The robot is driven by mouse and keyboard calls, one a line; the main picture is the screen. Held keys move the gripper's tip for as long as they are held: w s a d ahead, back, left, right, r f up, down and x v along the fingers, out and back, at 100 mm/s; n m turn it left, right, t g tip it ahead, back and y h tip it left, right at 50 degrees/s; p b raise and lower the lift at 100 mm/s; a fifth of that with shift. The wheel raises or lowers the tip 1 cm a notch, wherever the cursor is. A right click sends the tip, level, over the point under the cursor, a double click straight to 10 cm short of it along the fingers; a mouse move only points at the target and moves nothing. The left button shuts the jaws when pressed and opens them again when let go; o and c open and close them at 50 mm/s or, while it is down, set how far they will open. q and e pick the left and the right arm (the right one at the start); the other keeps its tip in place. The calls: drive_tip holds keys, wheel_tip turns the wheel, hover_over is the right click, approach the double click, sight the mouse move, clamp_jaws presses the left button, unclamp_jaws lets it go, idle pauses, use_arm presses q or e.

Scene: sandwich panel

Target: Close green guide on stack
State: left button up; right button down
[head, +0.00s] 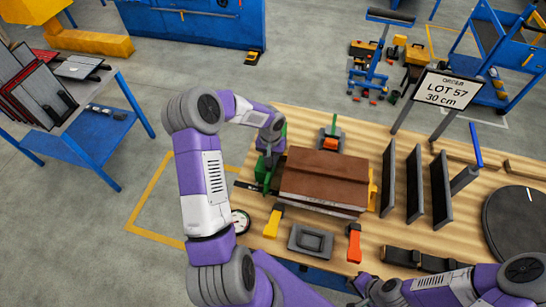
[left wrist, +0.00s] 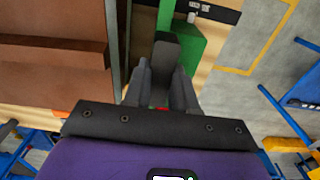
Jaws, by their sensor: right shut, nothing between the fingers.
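The stack (head: 325,178) is a brown layered block over pale and dark layers in the middle of the bench. Its brown side also shows in the left wrist view (left wrist: 50,55). The green guide (head: 282,138) stands along the stack's left side; in the left wrist view (left wrist: 192,40) a narrow gap separates it from the stack. My left gripper (left wrist: 163,75) is at the guide, its fingers on either side of a dark grey handle (left wrist: 167,50). I cannot tell whether they press on it. My right gripper (head: 365,285) is shut and empty at the bench's front edge, away from the stack.
Orange (head: 354,243) and yellow (head: 272,222) clamps and a grey tray (head: 310,241) lie in front of the stack. Dark upright panels (head: 414,185) stand to its right. A round dial (head: 240,222) sits near the left edge. A sign reads LOT 57, 30 cm (head: 447,93).

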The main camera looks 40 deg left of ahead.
use_arm(q)
drive_tip(key=shift+o, duration=1.2)
drive_tip(key=shift+s+a+f, duration=0.1)
drive_tip(key=shift+s+a, duration=0.05)
drive_tip(key=shift+s, duration=0.05)
drive_tip(key=shift+o, duration=0.9)
drive_tip(key=shift+w, duration=0.1)
drive_tip(key=shift+w+d, duration=0.1)
drive_tip(key=shift+d, duration=0.15)
drive_tip(key=shift+a, duration=0.1)
drive_tip(key=shift+r, duration=0.55)
wheel_tip(320, 180, up, 7)
drive_tip(key=shift+f, duration=0.2)
drive_tip(key=shift+f, duration=0.1)
